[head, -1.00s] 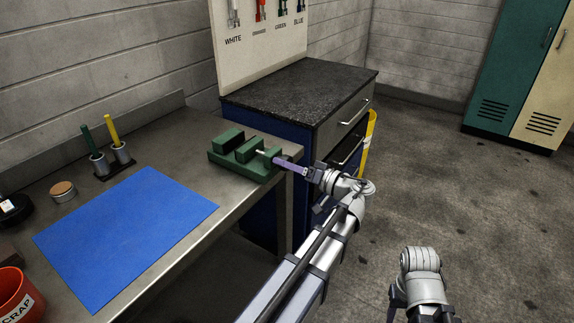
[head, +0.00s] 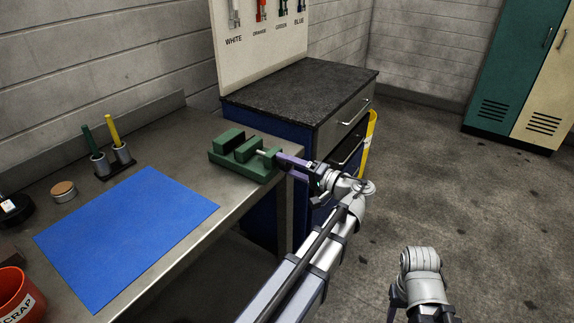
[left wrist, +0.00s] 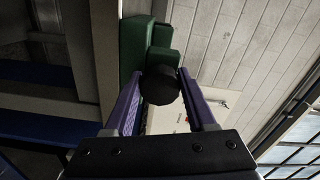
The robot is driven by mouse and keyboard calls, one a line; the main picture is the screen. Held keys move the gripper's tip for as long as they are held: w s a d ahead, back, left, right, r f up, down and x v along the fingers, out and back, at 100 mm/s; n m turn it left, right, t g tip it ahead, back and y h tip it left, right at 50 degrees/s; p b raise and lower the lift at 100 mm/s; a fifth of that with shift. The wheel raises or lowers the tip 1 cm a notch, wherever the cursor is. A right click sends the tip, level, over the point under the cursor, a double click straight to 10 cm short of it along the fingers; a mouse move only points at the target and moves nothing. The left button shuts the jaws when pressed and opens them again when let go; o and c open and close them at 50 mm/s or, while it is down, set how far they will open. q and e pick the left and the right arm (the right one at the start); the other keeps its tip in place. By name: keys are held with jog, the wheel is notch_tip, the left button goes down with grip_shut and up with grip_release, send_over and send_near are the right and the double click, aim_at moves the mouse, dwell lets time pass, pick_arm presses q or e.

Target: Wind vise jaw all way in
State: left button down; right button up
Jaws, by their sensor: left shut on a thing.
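The green vise (head: 238,166) sits at the right end of the metal bench. Its moving jaw (head: 248,149) stands apart from the back jaw (head: 228,139), with a narrow gap between them. My left gripper (head: 280,157) is at the vise's screw end, on the right side of the vise. In the left wrist view its purple fingers are shut on a dark round knob (left wrist: 160,86). The green vise body (left wrist: 133,50) shows behind the knob. Part of my right arm shows at the bottom right, but its gripper is out of view.
A blue mat (head: 125,235) lies on the bench. A dark-topped cabinet (head: 300,90) stands close behind the vise and my left gripper.

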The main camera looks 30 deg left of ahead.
dwell(0.4)
pick_arm(q)
jog(key=shift+c, duration=1.1)
grip_release()
jog(key=shift+d, duration=0.1)
jog(key=d, duration=0.7)
jog(key=shift+s+d, duration=0.3)
jog(key=shift+f, duration=0.1)
